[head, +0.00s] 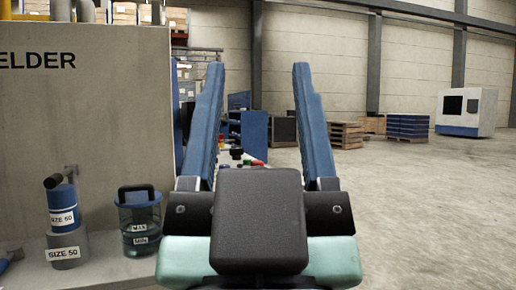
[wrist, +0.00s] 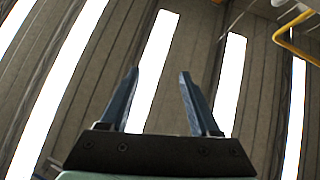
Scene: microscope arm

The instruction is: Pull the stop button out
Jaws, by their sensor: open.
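My gripper (head: 257,68) is in the middle of the head view, with its two blue fingers spread wide apart and nothing between them. I cannot make out a stop button in either view. A small red thing (head: 257,163) lies far off between the fingers, too small to identify.
Pallets (head: 346,135) and a white machine (head: 466,112) stand far back right. The floor (head: 430,210) at right is clear.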

